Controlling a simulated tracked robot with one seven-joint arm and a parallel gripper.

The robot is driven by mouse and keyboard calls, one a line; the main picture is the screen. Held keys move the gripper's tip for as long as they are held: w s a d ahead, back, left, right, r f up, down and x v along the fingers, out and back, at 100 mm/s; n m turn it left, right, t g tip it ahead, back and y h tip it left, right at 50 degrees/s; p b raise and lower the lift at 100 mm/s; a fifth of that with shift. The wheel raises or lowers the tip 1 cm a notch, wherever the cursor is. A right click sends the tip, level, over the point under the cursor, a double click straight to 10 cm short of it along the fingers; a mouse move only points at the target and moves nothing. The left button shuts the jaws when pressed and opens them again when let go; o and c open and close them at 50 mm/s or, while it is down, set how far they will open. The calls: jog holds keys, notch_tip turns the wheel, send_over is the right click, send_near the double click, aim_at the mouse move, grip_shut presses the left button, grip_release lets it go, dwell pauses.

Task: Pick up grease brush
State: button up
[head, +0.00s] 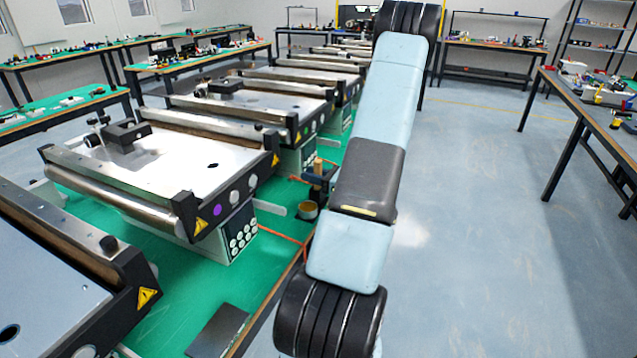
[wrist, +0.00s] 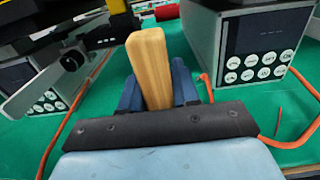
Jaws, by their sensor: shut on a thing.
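The grease brush shows as a pale wooden handle (wrist: 150,62) in the middle of the wrist view. My gripper (wrist: 157,85) is shut on it, with one blue finger on each side. The handle points up and away from the palm; its bristles are not in view. In the head view my gripper (head: 319,183) is small, beside the right edge of the green bench, and the tip of the wooden handle (head: 318,164) shows above it.
Mini conveyors (head: 165,165) stand in a row on the green bench (head: 180,285). A small round tin (head: 308,209) sits just below my gripper in the head view. An orange cable (wrist: 206,88) and white control boxes (wrist: 262,48) lie close by. The floor (head: 480,220) at right is clear.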

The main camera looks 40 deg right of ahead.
grip_shut()
notch_tip(320, 180, up, 10)
dwell(0.6)
